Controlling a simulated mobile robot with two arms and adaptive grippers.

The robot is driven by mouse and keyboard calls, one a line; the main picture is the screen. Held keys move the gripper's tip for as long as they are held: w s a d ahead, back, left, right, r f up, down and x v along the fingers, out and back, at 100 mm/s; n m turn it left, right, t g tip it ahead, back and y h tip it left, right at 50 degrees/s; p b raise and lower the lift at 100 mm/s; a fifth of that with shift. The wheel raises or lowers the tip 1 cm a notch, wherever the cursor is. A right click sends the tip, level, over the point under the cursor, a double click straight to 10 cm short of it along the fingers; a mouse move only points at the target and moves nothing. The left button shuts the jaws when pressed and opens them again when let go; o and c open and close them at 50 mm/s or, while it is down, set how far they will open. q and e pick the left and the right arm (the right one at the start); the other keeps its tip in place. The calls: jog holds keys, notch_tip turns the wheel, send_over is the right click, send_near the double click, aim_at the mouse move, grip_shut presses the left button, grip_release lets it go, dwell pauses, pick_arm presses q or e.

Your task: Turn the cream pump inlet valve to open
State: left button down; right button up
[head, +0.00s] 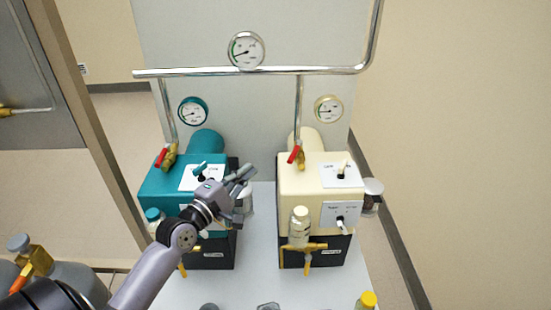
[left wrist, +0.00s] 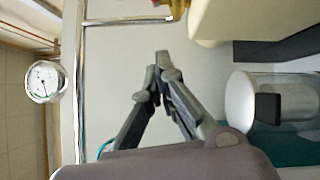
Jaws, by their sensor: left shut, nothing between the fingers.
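The cream pump (head: 298,180) stands right of centre in the head view. Its inlet valve (head: 295,155) is a brass body with a red handle, below the vertical pipe behind the pump; the handle slants down to the left. My left gripper (head: 246,174) is shut and empty, in front of the teal pump's right side and left of the cream pump, apart from the valve. In the left wrist view the shut fingertips (left wrist: 163,60) point up toward a brass fitting (left wrist: 178,6) at the top edge, beside the cream housing (left wrist: 240,18). My right gripper is out of view.
The teal pump (head: 155,183) with its own red-handled valve (head: 164,157) stands left. A horizontal pipe (head: 210,72) and gauges (head: 328,108) are behind. A bottle (head: 300,228) sits at the cream pump's front. A white-capped jar (left wrist: 245,102) is right of my fingers.

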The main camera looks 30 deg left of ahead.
aim_at(288, 163)
pick_arm(q)
jog(key=w+d+r+p, duration=0.1)
jog(key=w+d, duration=0.3)
jog(key=w, duration=0.4)
jog(key=shift+d+p, duration=0.2)
jog(key=shift+p, duration=0.45)
jog(key=d+p, duration=0.1)
jog(key=p, duration=0.1)
jog(key=d+p, duration=0.1)
jog(key=shift+s+d+r, duration=0.15)
jog(key=shift+d+r, duration=0.1)
jog(key=shift+d, duration=0.1)
jog(key=shift+d+f+p, duration=0.15)
jog(key=shift+d+p, duration=0.25)
jog(key=shift+d, duration=0.15)
jog(key=shift+a+f, duration=0.1)
jog(key=shift+f, duration=0.05)
